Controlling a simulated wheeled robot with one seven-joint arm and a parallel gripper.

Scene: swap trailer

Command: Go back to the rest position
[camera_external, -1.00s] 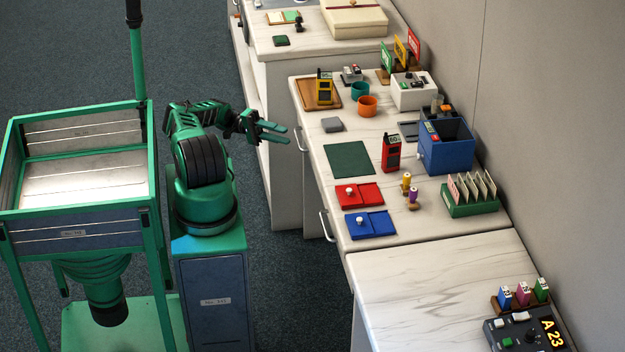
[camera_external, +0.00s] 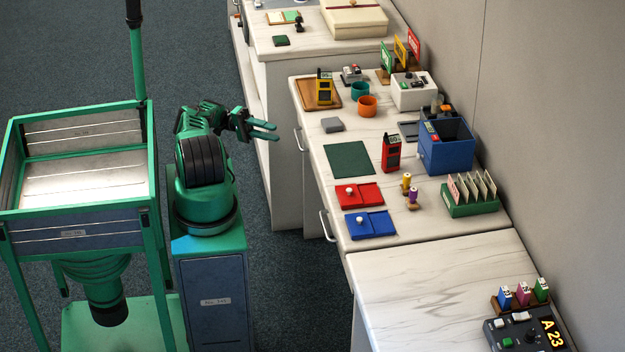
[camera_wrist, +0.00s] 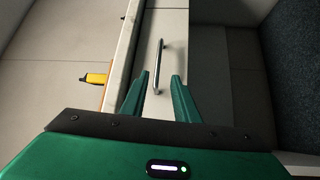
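My gripper (camera_external: 272,131) is green and hangs in the air to the left of the counter, above the floor, touching nothing. Its two fingers are apart with nothing between them. In the wrist view the fingers of my gripper (camera_wrist: 158,97) also stand apart and empty. Beyond them are a drawer handle (camera_wrist: 158,66) and the counter's side. My arm is folded close above its base in the external view.
The marble-topped counter (camera_external: 425,282) holds a red walkie-talkie (camera_external: 391,153), a yellow one (camera_external: 324,88), a blue bin (camera_external: 446,158), red (camera_external: 358,195) and blue (camera_external: 370,224) trays, and a green mat (camera_external: 349,159). Dark carpet (camera_external: 285,285) lies clear between my base and the counter.

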